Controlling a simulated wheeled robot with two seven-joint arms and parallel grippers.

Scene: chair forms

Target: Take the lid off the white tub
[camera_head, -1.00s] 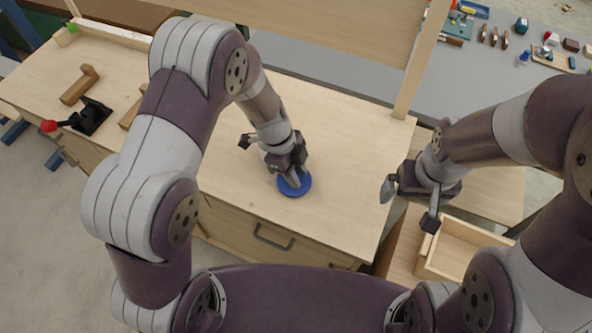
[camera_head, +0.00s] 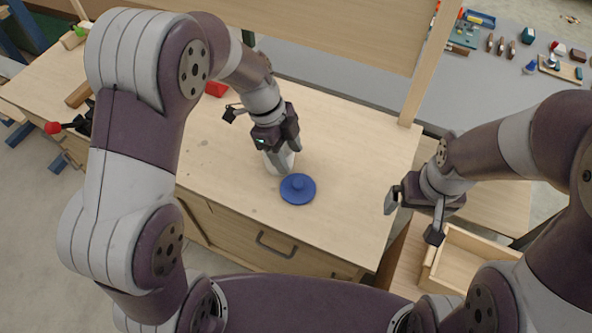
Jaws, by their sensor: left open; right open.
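The blue lid (camera_head: 298,189), round with a small knob, lies by the bench's front edge and looks flat on the wood. A whitish, round-sided piece, seemingly the white tub (camera_head: 279,161), shows just behind and left of it. My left gripper (camera_head: 266,136) is open above and behind the lid, clear of it. It hides most of the tub, so I cannot tell whether gripper and tub touch. My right gripper (camera_head: 412,218) is open and empty, off the bench's right end.
A red block (camera_head: 216,89) lies behind my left arm. A red-tipped black clamp (camera_head: 66,127) is at the left. An open wooden box (camera_head: 465,262) sits below my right gripper. A wooden post (camera_head: 428,75) stands at the back right. The bench right of the lid is clear.

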